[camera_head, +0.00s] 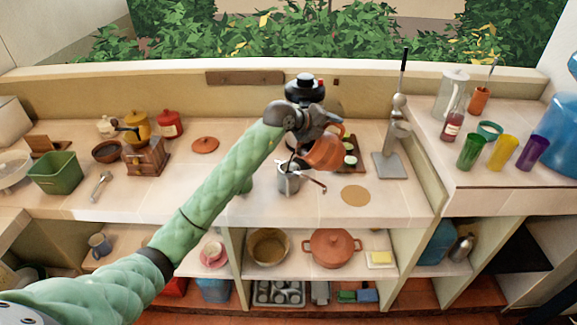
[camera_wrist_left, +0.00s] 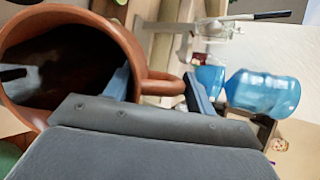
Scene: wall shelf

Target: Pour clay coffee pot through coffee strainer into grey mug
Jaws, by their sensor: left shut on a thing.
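The clay coffee pot (camera_head: 326,152) is orange-brown and tilted above the counter. My left gripper (camera_head: 304,146) is shut on its handle; in the left wrist view the fingers (camera_wrist_left: 162,88) close around the handle and the pot's open mouth (camera_wrist_left: 70,60) shows a dark inside. The grey mug (camera_head: 288,184) stands upright on the counter, just below and left of the pot. The coffee strainer (camera_head: 316,183) appears to rest on the mug, its thin handle pointing right; its bowl is partly hidden. I cannot tell whether liquid is flowing. My right gripper is out of view.
A round cork mat (camera_head: 355,195) lies right of the mug, with clear counter around it. A metal press stand (camera_head: 389,165) is farther right. A wooden grinder (camera_head: 148,155) and a green bin (camera_head: 54,172) stand left. A shelf with pots (camera_head: 332,248) runs below.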

